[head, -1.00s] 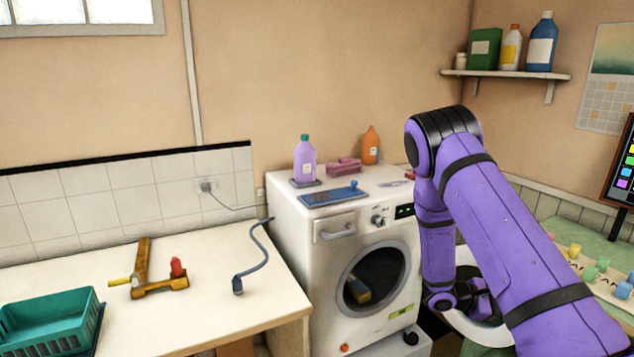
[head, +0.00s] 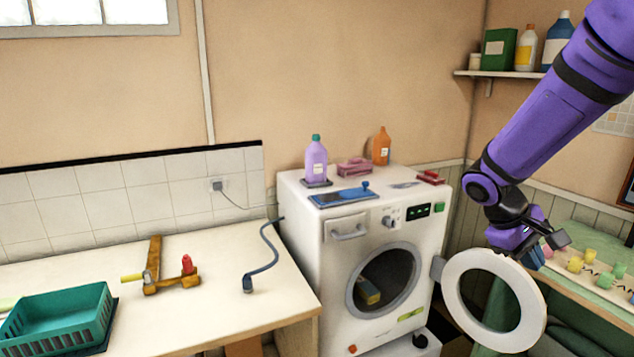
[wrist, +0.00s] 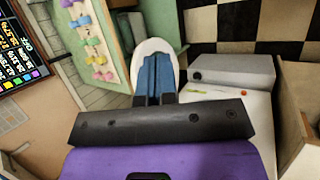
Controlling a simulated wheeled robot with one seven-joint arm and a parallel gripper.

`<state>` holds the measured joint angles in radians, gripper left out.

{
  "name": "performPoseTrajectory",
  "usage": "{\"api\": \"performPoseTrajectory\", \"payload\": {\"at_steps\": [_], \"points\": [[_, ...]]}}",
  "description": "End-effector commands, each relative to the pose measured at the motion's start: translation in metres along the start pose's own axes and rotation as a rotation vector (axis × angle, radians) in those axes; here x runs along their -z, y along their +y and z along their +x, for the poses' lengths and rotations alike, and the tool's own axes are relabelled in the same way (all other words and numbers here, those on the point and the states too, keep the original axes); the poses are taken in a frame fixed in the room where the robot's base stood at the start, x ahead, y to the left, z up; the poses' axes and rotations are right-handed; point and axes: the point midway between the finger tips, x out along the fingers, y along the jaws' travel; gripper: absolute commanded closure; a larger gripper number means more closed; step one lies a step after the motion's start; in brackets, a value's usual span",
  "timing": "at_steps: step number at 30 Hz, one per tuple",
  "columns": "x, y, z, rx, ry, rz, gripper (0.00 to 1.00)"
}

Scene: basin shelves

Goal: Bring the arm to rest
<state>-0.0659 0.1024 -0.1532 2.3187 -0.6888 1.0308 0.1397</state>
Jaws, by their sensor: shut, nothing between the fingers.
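My gripper (head: 537,254) is at the right in the head view, with my purple arm reaching down to it from the upper right. In the wrist view its blue fingers (wrist: 155,76) are together with nothing between them. The white ring-shaped door (head: 453,296) of the washing machine (head: 332,281) stands open just below the gripper in the head view. The white rim (wrist: 153,45) also shows around the fingertips in the wrist view. I cannot tell whether the fingers touch it.
A yellowish item (head: 368,292) lies in the drum. Bottles, including a purple one (head: 316,160), stand on the machine. The counter (head: 200,310) at left holds a teal basket (head: 60,318) and a brown clamp-like tool (head: 155,265). A wall shelf (head: 490,74) and a green table (head: 590,222) are near the arm.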

Motion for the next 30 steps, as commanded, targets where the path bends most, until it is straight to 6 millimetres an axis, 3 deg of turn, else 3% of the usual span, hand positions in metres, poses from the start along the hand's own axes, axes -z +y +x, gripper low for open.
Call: {"api": "performPoseTrajectory", "payload": {"at_steps": [15, 24, 30], "points": [[-0.09, -0.035, -0.088, 0.273, 0.36, 0.214, 1.0], [-0.141, -0.064, -0.127, 0.411, 0.582, 0.303, 1.0], [-0.165, -0.08, -0.142, 0.474, 0.692, 0.338, 1.0]]}}
